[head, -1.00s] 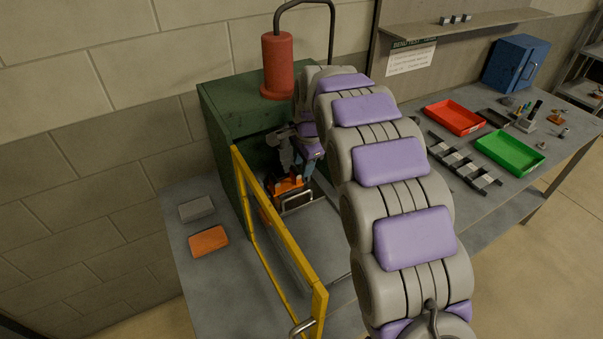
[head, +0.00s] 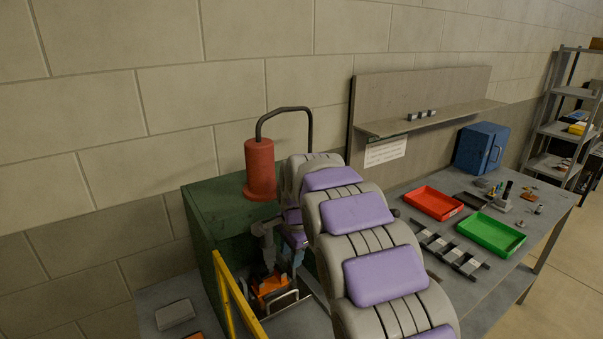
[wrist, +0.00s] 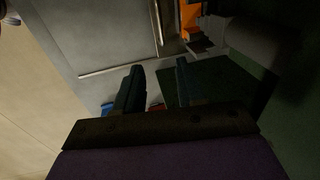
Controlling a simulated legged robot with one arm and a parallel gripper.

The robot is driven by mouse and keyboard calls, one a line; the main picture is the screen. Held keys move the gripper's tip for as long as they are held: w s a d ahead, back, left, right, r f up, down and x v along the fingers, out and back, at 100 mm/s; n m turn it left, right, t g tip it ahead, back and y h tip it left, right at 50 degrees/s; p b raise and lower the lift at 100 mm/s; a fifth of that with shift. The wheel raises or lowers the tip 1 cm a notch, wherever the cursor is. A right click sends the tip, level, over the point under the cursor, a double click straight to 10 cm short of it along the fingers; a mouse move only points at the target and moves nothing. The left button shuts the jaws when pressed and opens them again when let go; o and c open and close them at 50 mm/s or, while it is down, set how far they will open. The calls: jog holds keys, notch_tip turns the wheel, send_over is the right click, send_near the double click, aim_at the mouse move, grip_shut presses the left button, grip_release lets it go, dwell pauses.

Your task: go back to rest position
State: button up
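My gripper (wrist: 158,85) shows in the wrist view with its two dark fingers apart and nothing between them. In the head view my arm reaches to the front of the green machine (head: 212,208), and its end is mostly hidden behind my own arm links. An orange part (head: 270,286) sits inside the machine's opening, just below the end of my arm. An orange piece (wrist: 190,18) also shows at the top of the wrist view, apart from the fingers.
A yellow-framed door (head: 236,305) stands open at the machine's front left. A red cylinder (head: 260,168) is on top. To the right, a bench holds a red tray (head: 433,203), a green tray (head: 490,235), a slotted rack (head: 450,250) and a blue cabinet (head: 481,148).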

jog(key=s+d+r+n+g+h, duration=0.1)
jog(key=s+d+r+n, duration=0.1)
jog(key=s+d, duration=0.55)
jog(key=s+d+r+n+g, duration=0.1)
jog(key=s+d+n, duration=0.3)
jog(key=s, duration=0.7)
jog(key=s+d+f+n, duration=0.1)
jog(key=s+d, duration=0.1)
jog(key=s, duration=0.6)
jog(key=s+d+f+n+g, duration=0.1)
jog(key=s+d+f+n, duration=0.1)
jog(key=s, duration=0.7)
jog(key=s+d+f+n, duration=0.1)
jog(key=s+d+n, duration=0.1)
jog(key=s, duration=0.6)
jog(key=shift+s+d+f+g, duration=0.15)
jog(key=shift+s+d+g, duration=0.15)
jog(key=shift+s+d, duration=0.1)
